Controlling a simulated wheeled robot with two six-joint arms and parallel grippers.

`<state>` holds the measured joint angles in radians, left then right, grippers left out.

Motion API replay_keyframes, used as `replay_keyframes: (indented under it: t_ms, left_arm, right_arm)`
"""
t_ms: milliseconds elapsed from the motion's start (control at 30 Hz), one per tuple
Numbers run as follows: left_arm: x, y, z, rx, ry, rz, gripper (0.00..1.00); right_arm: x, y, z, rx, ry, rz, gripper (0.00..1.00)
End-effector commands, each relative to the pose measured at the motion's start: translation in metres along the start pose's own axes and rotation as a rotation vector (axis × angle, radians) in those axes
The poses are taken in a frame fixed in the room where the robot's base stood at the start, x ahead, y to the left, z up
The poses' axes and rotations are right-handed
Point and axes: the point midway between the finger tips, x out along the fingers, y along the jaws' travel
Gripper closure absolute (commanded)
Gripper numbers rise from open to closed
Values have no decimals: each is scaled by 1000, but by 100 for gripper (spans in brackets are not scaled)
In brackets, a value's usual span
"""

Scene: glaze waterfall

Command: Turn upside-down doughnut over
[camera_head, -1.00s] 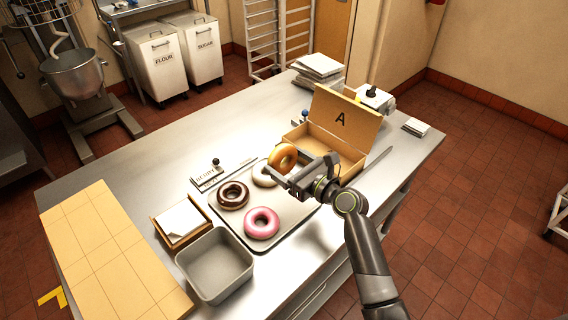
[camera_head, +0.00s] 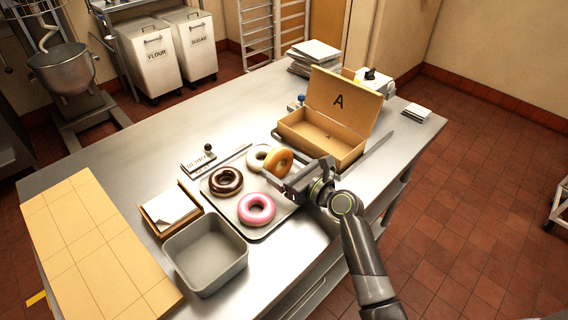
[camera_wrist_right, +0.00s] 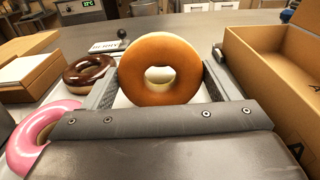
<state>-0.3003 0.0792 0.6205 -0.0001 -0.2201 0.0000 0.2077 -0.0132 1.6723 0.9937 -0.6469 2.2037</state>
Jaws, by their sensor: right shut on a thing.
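My right gripper (camera_head: 278,176) is shut on a golden-brown doughnut (camera_head: 278,160) at the right side of the tray (camera_head: 273,228). In the right wrist view the doughnut (camera_wrist_right: 160,86) stands on edge between the two fingers, its plain brown face toward the camera. A chocolate doughnut (camera_head: 226,180) and a pink doughnut (camera_head: 257,209) lie on the tray, glaze up. I cannot tell whether the held doughnut touches the tray. My left gripper is not in view.
An open cardboard box (camera_head: 318,134) marked A stands right of the tray. A grey bin (camera_head: 207,262) and a wooden box with papers (camera_head: 172,208) are at the left front. A small sign (camera_head: 198,162) stands behind the tray.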

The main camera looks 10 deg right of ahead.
Motion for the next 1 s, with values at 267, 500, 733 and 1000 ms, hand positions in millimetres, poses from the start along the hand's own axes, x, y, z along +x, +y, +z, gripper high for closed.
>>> replay_keyframes:
  t_ms: [267, 500, 733, 1000]
  left_arm:
    - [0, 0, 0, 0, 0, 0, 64]
    - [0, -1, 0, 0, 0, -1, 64]
    - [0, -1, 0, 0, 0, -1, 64]
    - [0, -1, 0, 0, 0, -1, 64]
  right_arm:
    - [0, 0, 0, 0, 0, 0, 45]
    - [0, 0, -1, -1, 0, 0, 45]
    - [0, 0, -2, -1, 0, 0, 7]
    - [0, 0, -3, -1, 0, 0, 0]
